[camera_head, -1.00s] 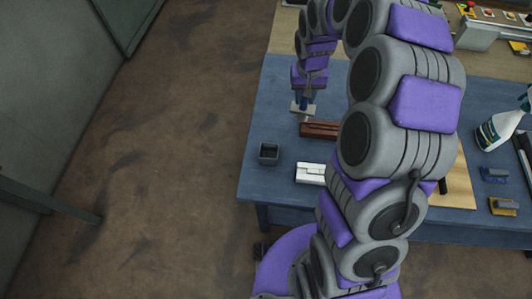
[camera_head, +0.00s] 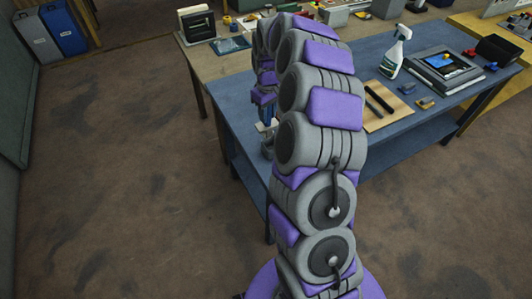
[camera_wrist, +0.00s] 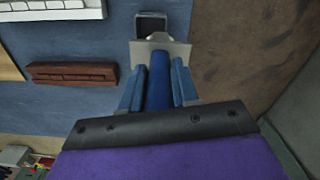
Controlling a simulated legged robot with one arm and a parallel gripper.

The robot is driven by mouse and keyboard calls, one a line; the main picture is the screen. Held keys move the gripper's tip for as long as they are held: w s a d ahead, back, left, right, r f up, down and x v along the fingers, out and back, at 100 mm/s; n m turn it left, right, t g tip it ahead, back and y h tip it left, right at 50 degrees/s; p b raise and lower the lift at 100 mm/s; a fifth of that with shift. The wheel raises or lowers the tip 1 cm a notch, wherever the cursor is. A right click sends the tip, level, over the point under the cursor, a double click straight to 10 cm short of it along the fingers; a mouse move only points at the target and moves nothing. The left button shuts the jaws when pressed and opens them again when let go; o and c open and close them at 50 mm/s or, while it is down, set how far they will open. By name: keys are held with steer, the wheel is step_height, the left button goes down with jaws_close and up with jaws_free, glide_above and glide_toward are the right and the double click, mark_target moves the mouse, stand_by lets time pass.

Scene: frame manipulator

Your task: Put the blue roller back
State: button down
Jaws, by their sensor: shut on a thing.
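My gripper (camera_wrist: 157,88) is shut on the blue handle of a tool, taken as the blue roller (camera_wrist: 159,75). A pale, flat grey head (camera_wrist: 148,52) sits at the handle's far end in the wrist view. The roller also shows in the head view (camera_head: 267,114), near the blue table's left edge, with its pale head low. A small dark square cup (camera_wrist: 151,18) lies just beyond the head in the wrist view, partly covered by it. I cannot tell whether they touch. A reddish-brown slotted block (camera_wrist: 72,73) lies to the left.
A white piece (camera_wrist: 50,8) is at the wrist view's top left. On the blue table (camera_head: 236,110) are a spray bottle (camera_head: 395,52), a wooden board (camera_head: 391,118) with dark tools, and a grey device (camera_head: 444,75). My arm hides the table's middle. Open floor lies left.

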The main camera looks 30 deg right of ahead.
mark_target(275, 122)
steer(key=shift+d+f, duration=0.2)
steer(key=shift+d, duration=0.4)
steer(key=shift+d+f, duration=0.15)
steer(key=shift+d, duration=0.45)
steer(key=f, duration=0.2)
steer(key=shift+d+f+b, duration=0.3)
steer(key=shift+f+b, duration=0.05)
steer(key=shift+f, duration=0.05)
steer(key=f, duration=0.2)
steer(key=a+f, duration=0.1)
steer(key=f, duration=0.1)
steer(key=a+f+b, duration=0.1)
steer(key=f, duration=0.1)
steer(key=shift+d+f, duration=0.25)
steer(key=shift+d, duration=0.25)
steer(key=c, duration=1.2)
jaws_free()
steer(key=shift+d, duration=0.25)
steer(key=o, duration=0.4)
steer(key=shift+a, duration=0.2)
steer(key=shift+c, duration=0.2)
steer(key=shift+a, duration=0.3)
steer(key=shift+r, duration=0.15)
